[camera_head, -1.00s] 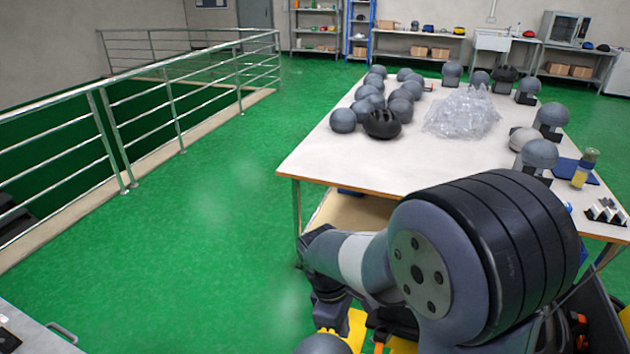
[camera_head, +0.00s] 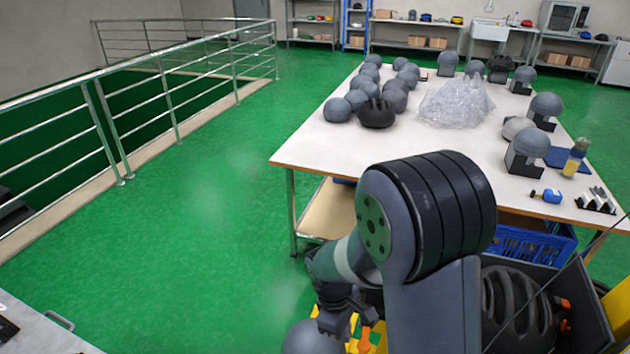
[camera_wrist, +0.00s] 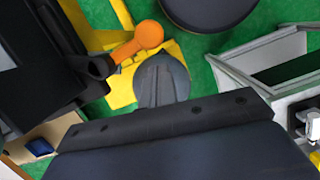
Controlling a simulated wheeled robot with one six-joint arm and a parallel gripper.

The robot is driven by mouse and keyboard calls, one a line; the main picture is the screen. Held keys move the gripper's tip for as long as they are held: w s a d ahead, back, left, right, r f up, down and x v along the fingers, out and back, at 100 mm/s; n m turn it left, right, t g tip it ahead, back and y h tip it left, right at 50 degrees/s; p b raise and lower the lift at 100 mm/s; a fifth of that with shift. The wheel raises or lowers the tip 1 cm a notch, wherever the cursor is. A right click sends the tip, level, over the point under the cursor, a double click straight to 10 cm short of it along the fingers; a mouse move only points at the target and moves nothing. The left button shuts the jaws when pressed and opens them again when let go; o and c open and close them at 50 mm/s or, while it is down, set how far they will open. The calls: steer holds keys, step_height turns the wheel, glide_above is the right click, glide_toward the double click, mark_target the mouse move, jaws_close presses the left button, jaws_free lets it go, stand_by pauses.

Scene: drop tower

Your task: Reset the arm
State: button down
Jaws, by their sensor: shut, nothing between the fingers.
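My arm (camera_head: 425,220) is folded in front of the table in the head view, its elbow raised and its forearm pointing down and left. In the wrist view my gripper (camera_wrist: 162,76) is shut and empty, above yellow parts and the green floor. In the head view the gripper is low by my base and too hard to make out to judge its fingers.
A black ribbed helmet (camera_head: 515,308) lies in a dark crate right of my arm. The white table (camera_head: 400,155) carries grey headforms, a black helmet (camera_head: 376,113) and clear plastic wrap (camera_head: 455,103). A metal railing (camera_head: 110,130) edges the left; green floor between is free.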

steer(key=w+a+m+g+p, duration=0.1)
steer(key=w+a+m, duration=0.4)
steer(key=w, duration=0.5)
steer(key=shift+a+y, duration=0.3)
steer(key=shift+a, duration=0.3)
steer(key=shift+s+r, duration=0.1)
